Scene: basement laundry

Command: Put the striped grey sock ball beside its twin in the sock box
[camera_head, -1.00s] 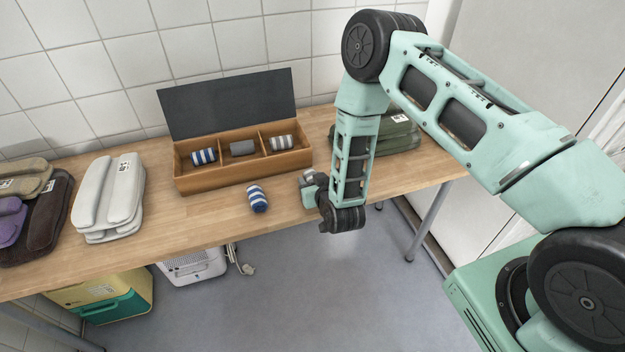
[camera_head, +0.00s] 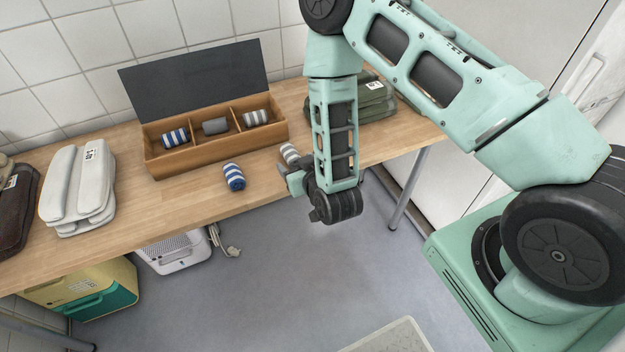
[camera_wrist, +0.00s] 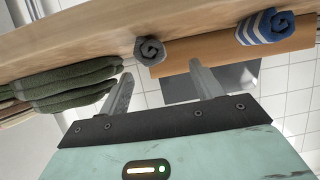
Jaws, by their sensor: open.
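The striped grey sock ball (camera_head: 289,153) lies on the table, right of the box's front corner, just beyond my gripper (camera_head: 297,180). In the wrist view the grey roll (camera_wrist: 150,50) shows end-on, ahead of and between the open fingers (camera_wrist: 161,72), which do not touch it. The wooden sock box (camera_head: 215,152) stands open with three compartments. A blue-striped ball (camera_head: 175,138) is in the left one and a plain dark grey ball (camera_head: 215,126) in the middle. The striped grey twin (camera_head: 256,118) is in the right one.
Another blue-striped ball (camera_head: 234,177) lies on the table in front of the box. Folded green textiles (camera_head: 370,100) lie right of my forearm. Pale folded textiles (camera_head: 80,187) lie at left. The dark lid (camera_head: 195,80) stands up behind the box.

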